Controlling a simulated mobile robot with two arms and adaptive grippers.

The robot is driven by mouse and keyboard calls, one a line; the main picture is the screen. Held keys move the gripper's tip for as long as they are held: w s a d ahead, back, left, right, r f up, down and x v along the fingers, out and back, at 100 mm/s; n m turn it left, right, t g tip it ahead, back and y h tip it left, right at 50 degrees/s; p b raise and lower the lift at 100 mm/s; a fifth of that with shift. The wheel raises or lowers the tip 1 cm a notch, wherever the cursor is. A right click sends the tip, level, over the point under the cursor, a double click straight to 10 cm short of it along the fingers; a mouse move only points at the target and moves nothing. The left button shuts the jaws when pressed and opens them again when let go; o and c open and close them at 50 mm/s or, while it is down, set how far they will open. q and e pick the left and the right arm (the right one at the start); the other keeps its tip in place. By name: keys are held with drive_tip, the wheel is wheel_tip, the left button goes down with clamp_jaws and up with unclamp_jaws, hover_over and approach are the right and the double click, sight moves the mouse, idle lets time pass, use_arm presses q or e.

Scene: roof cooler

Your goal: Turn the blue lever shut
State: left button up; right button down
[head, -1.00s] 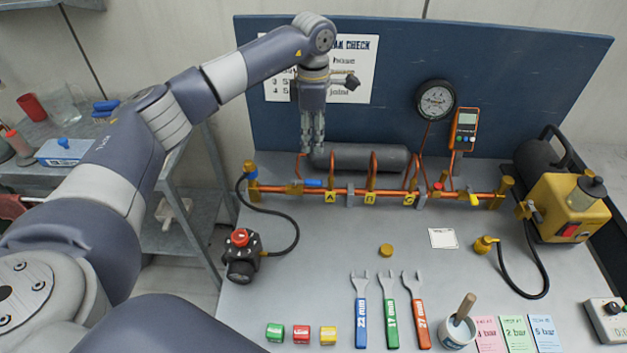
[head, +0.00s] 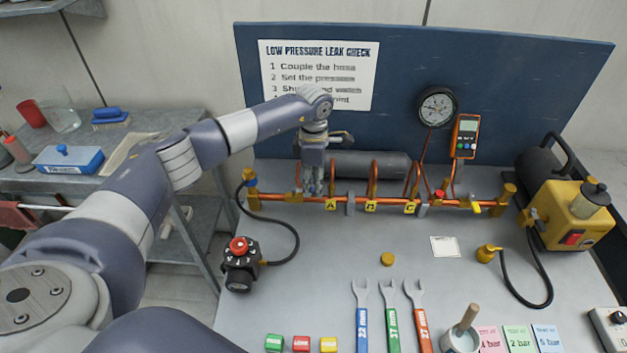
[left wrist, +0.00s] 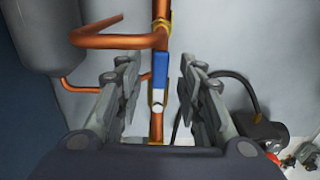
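The blue lever (left wrist: 160,72) runs along the copper pipe (head: 277,195) in the left wrist view, with a bolt at its near end. In the head view my gripper hides it. My left gripper (head: 312,190) points down over the left part of the pipe. In the left wrist view its two fingers (left wrist: 160,76) are open, one on each side of the lever, with a visible gap on both sides. I cannot tell how deep the fingertips reach beside it. My right gripper is not in view.
A grey cylinder (head: 375,164) and copper loops stand just behind the pipe. A black regulator with a red knob (head: 239,245) and hose sits at front left. A gauge (head: 437,106) is on the blue board. Wrenches (head: 389,315) lie in front; the bench middle is mostly clear.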

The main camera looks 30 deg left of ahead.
use_arm(q)
drive_tip(key=shift+f, duration=0.45)
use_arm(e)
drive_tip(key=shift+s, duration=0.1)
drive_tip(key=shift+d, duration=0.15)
use_arm(q)
drive_tip(key=shift+c, duration=0.6)
clamp_jaws()
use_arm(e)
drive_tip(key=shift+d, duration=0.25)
